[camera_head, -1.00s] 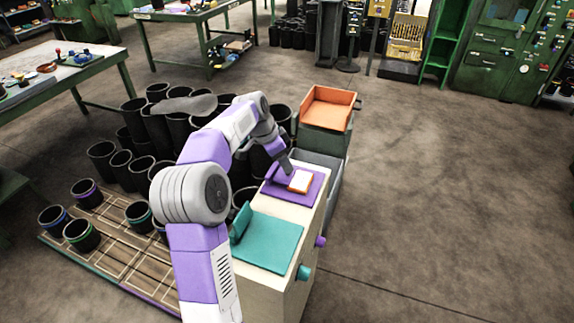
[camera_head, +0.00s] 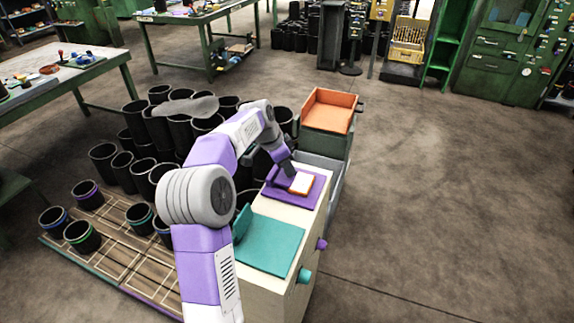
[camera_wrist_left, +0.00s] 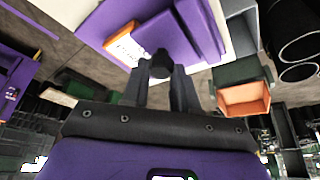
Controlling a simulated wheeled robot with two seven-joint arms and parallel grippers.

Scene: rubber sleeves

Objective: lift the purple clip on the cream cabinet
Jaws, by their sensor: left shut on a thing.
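The purple clip (camera_head: 273,174) is at the left edge of a purple board on top of the cream cabinet (camera_head: 284,205). My left gripper (camera_head: 290,172) reaches down to it from behind the forearm. In the left wrist view its fingers (camera_wrist_left: 160,80) are close together, with a small dark piece between the tips, beside the purple board (camera_wrist_left: 160,28). The gripper is shut on the clip, though the exact contact is hard to see. A white and orange block (camera_head: 301,182) lies on the board near the fingertips. My right gripper is out of view.
A teal board (camera_head: 272,245) with a raised teal flap lies on the near part of the cabinet. An orange tray (camera_head: 328,110) stands behind. Several black sleeves (camera_head: 170,125) crowd the left side. The floor to the right is clear.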

